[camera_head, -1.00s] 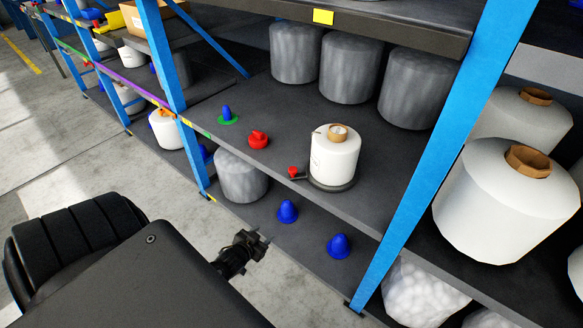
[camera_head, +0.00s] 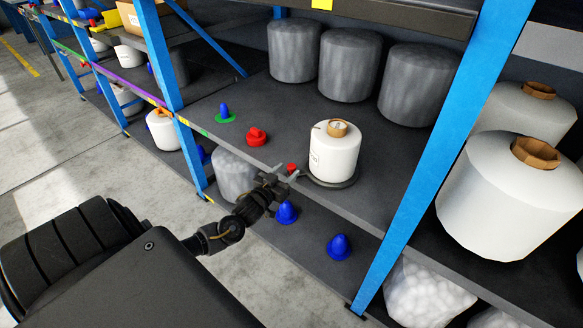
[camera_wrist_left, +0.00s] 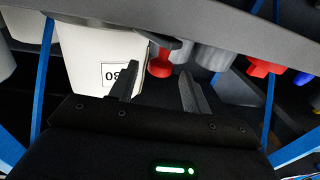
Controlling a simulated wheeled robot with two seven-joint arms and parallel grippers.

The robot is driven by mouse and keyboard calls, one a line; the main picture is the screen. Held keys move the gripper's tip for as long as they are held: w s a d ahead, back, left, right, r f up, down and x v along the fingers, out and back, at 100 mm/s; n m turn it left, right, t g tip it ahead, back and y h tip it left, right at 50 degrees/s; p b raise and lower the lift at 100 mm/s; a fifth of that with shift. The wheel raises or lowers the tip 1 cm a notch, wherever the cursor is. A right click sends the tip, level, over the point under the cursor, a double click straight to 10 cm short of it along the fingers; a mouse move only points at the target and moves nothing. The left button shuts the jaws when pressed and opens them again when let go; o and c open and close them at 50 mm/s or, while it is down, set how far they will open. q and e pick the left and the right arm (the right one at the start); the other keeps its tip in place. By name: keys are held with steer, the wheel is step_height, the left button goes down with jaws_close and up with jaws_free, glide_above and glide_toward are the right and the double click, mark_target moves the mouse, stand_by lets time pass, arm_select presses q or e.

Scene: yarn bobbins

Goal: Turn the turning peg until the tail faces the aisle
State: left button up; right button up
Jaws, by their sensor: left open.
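A white yarn bobbin (camera_head: 334,152) with a brown core stands upright on a dark round turning peg (camera_head: 345,182) at the shelf's front edge. A red knob (camera_head: 292,167) sits at the left of its base. My left gripper (camera_head: 285,170) is open beside this knob. In the left wrist view, the red knob (camera_wrist_left: 160,63) appears between and just beyond the spread fingers (camera_wrist_left: 159,84), not clearly touched. The bobbin (camera_wrist_left: 88,55) there shows a label with digits. I cannot make out its yarn tail. My right gripper is not in view.
Grey wrapped bobbins (camera_head: 345,65) stand at the back of the shelf. A red peg (camera_head: 256,136) and a blue cone (camera_head: 224,111) on green are to the left. A blue upright (camera_head: 430,150) stands to the right. Blue cones (camera_head: 338,246) sit on the lower shelf.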

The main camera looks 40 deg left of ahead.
mark_target(289, 169)
arm_select(q)
steer(key=shift+w+a, duration=0.2)
steer(key=shift+w, duration=1.55)
jaws_close()
